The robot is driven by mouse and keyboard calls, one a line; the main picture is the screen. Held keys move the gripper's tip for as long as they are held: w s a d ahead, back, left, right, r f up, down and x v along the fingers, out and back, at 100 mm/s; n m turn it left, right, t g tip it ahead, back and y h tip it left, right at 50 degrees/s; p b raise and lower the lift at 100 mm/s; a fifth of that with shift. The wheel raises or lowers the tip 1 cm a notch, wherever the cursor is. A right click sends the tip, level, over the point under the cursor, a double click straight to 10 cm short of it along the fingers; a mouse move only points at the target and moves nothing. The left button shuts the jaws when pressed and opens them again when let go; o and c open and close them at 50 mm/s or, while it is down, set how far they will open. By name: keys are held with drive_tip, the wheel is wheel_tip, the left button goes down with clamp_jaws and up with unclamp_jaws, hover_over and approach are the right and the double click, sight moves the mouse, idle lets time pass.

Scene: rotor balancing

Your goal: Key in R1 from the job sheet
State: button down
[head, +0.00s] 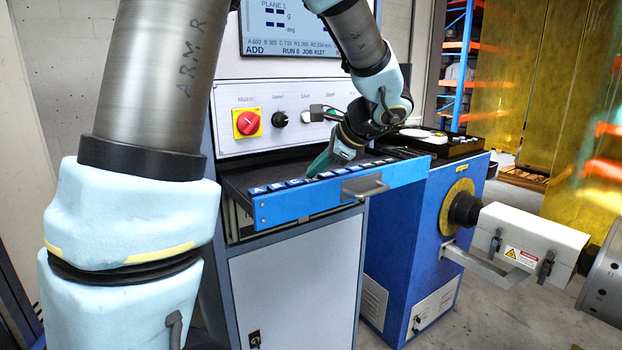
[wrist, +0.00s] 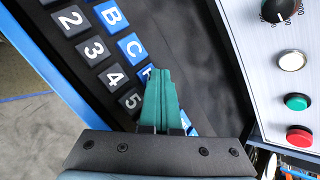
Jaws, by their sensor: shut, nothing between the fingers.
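My gripper (head: 313,170) is shut and empty, its green fingers reaching down to the key row on the pulled-out drawer. In the wrist view the green fingertips (wrist: 160,74) are over or against a blue key (wrist: 148,73) that they partly hide; its letter looks like R or P. I cannot tell whether they press it. Blue keys B (wrist: 111,16) and C (wrist: 131,47) lie beyond it. The screen (head: 290,27) shows PLANE 1, a line with A, B, C, R1 and R2 values that are hard to read, ADD, RUN 0 and a job number. No separate job sheet shows.
Dark number keys 2 (wrist: 70,20), 3 (wrist: 94,51), 4 (wrist: 115,78) and 5 (wrist: 132,100) run beside the blue ones. The control panel (head: 280,145) with a red-yellow switch (head: 247,123) stands behind the drawer (head: 310,200). The blue balancing machine (head: 415,240) is at right.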

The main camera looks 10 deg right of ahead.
sight(316, 180)
drive_tip(key=shift+r, duration=0.15)
drive_tip(key=shift+r+p, duration=0.65)
drive_tip(key=shift+r, duration=0.1)
wheel_tip(316, 180, up, 5)
drive_tip(key=p, duration=0.4)
idle(2.3)
